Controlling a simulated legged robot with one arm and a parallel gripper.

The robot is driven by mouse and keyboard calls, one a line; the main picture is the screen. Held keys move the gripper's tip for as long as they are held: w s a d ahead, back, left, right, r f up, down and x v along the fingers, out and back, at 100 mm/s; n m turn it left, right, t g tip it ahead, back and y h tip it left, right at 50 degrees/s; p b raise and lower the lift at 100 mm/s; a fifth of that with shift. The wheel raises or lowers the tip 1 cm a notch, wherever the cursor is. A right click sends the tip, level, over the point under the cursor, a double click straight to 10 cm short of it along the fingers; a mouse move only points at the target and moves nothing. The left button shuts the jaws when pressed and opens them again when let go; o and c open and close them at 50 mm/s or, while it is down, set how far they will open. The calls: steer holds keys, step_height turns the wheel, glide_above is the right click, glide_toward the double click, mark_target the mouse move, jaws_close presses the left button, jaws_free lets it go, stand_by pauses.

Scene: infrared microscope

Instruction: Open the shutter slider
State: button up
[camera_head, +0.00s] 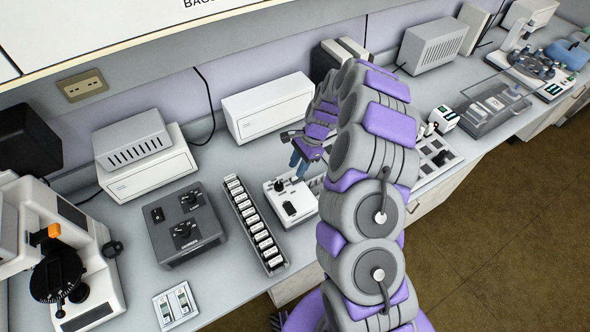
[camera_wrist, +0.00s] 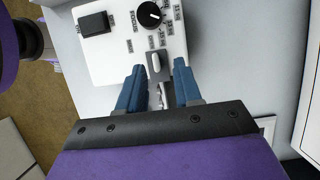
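The white control box (camera_head: 274,191) stands on the bench below my gripper (camera_head: 298,166). It also shows in the wrist view (camera_wrist: 105,65), with a black knob (camera_wrist: 149,14) and a black rocker switch (camera_wrist: 94,24). A small light-coloured slider (camera_wrist: 156,62) sits in a dark grey plate at the box's edge; it looks like the shutter slider. My gripper (camera_wrist: 159,66) is open, its two blue fingers on either side of the slider with gaps visible. I cannot tell how deep the fingertips reach. In the head view the slider is not clearly visible near my fingers.
A long rack of white blocks (camera_head: 255,226) stands just left of the box, then a dark grey control unit (camera_head: 186,224). A white instrument (camera_head: 268,106) is behind, against the wall. My arm hides part of the bench to the right.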

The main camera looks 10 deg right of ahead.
steer(key=p+v, duration=0.2)
steer(key=v, duration=1.2)
steer(key=s+a+r+n+h, duration=0.1)
steer(key=s+a+r+n, duration=0.3)
steer(key=s+r, duration=0.35)
steer(key=s+a+r+n, duration=0.4)
steer(key=s+r, duration=0.2)
steer(key=s, duration=0.3)
steer(key=s+d+n+h, duration=0.3)
steer(key=s+n, duration=0.3)
steer(key=s, duration=1.8)
steer(key=shift+r, duration=0.25)
